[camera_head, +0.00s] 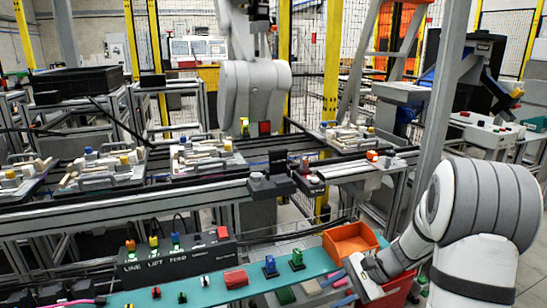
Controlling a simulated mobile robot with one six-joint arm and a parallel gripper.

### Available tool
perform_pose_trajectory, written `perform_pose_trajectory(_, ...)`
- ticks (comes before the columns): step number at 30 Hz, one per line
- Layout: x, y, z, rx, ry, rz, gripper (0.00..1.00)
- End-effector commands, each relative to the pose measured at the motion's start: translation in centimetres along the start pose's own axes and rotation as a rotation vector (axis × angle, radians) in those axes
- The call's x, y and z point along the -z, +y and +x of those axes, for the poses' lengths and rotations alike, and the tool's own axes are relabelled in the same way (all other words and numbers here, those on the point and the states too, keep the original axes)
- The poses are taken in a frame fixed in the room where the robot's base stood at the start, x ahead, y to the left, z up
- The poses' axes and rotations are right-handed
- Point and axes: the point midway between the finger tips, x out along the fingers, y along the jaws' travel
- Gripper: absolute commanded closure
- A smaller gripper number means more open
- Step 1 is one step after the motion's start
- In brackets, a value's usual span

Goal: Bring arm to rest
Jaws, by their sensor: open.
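My arm (485,205), thick and grey-white with ribbed joints, stands at the lower right. Its end reaches down and left to my gripper (366,276), beside the orange bin. The gripper is open. I see nothing held in it, but its fingers are small and partly hidden by their angle.
The orange bin (350,239) stands close to my gripper. Behind, pallets of fixtures (207,158) sit on a conveyor. Another grey arm-like unit (254,95) hangs above it. A grey post (438,110) rises near my arm.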

Motion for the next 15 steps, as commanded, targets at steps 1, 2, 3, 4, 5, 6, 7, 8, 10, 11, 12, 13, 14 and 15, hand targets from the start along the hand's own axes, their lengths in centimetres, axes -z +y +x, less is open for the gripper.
perform_pose_trajectory(1, -3.3, -0.6, -1.6, -0.052, 0.031, -0.066, 0.59)
perform_pose_trajectory(2, -4.7, -0.5, -2.1, -0.085, 0.049, -0.103, 0.59)
perform_pose_trajectory(3, -6.4, -0.3, -2.8, -0.129, 0.076, -0.153, 0.59)
perform_pose_trajectory(4, -7.7, -0.2, -3.3, -0.161, 0.094, -0.191, 0.59)
perform_pose_trajectory(5, -8.9, 0.0, -3.9, -0.192, 0.114, -0.229, 0.59)
perform_pose_trajectory(6, -10.6, 0.2, -4.6, -0.232, 0.142, -0.281, 0.59)
perform_pose_trajectory(7, -11.7, 0.4, -5.2, -0.262, 0.162, -0.319, 0.59)
perform_pose_trajectory(8, -12.8, 0.6, -5.8, -0.292, 0.184, -0.358, 0.59)
perform_pose_trajectory(10, -15.4, 1.1, -7.2, -0.358, 0.234, -0.450, 0.59)
perform_pose_trajectory(11, -16.4, 1.3, -7.9, -0.386, 0.257, -0.490, 0.59)
perform_pose_trajectory(12, -17.7, 1.6, -8.7, -0.423, 0.286, -0.543, 0.59)
perform_pose_trajectory(13, -18.6, 1.8, -9.3, -0.449, 0.310, -0.583, 0.59)
perform_pose_trajectory(14, -19.6, 2.1, -10.0, -0.476, 0.332, -0.623, 0.59)
perform_pose_trajectory(15, -20.7, 2.4, -10.9, -0.508, 0.365, -0.675, 0.59)
